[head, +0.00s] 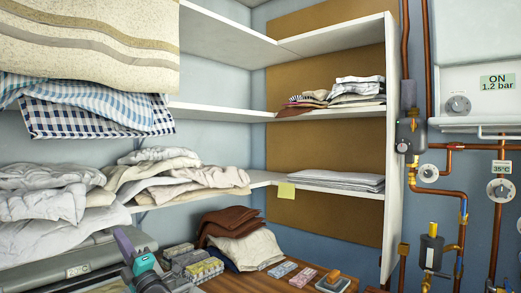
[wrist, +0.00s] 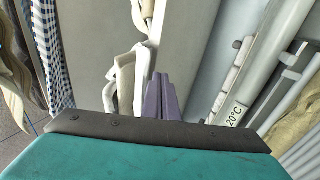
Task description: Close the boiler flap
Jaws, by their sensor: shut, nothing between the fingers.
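The white boiler (head: 465,90) hangs on the wall at the right of the head view, cut off by the picture's edge. It has a round dial and a sign reading "ON 1.2 bar". A pale panel, seemingly the flap (head: 470,122), juts out along its lower edge and looks open. My gripper (head: 124,241) is at the lower left of the head view, far from the boiler. In the wrist view its purple fingers (wrist: 162,95) are together with nothing between them. The wrist view does not show the boiler.
Shelves with folded linen (head: 342,180) fill the left and middle. Copper pipes (head: 445,190) with valves and gauges run below and beside the boiler. A wooden surface (head: 312,280) holds small boxes and a brush-like item. Cloths and a grey machine surround my gripper.

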